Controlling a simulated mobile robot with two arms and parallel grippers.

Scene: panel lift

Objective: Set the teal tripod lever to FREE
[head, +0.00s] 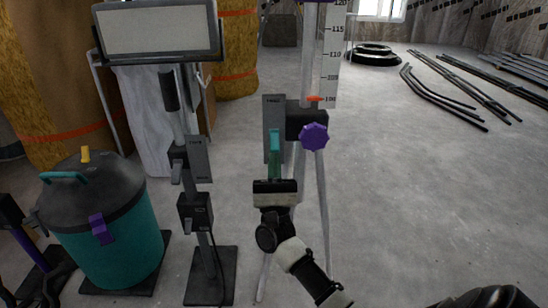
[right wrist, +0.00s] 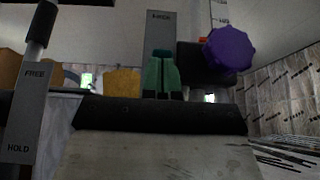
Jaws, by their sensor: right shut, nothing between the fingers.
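The teal tripod lever (head: 275,139) stands upright in front of a grey label plate (head: 269,104) on the tripod, left of the purple knob (head: 314,136). My right gripper (head: 275,158) is shut just below and in front of the lever and hides its lower part. I cannot tell whether they touch. In the right wrist view the shut, dark green fingers (right wrist: 162,78) point up at the grey plate (right wrist: 160,32), whose small lettering is hard to read. They hide most of the lever. The purple knob (right wrist: 228,50) is close on their right. My left gripper is not in view.
Left of the tripod is a stand with a lit-looking panel (head: 158,29), a black-handled lever (head: 168,90) and a plate (right wrist: 27,110) reading FREE above HOLD. A teal drum (head: 110,240) stands farther left. The floor at right is open, with pipes (head: 445,97) farther back.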

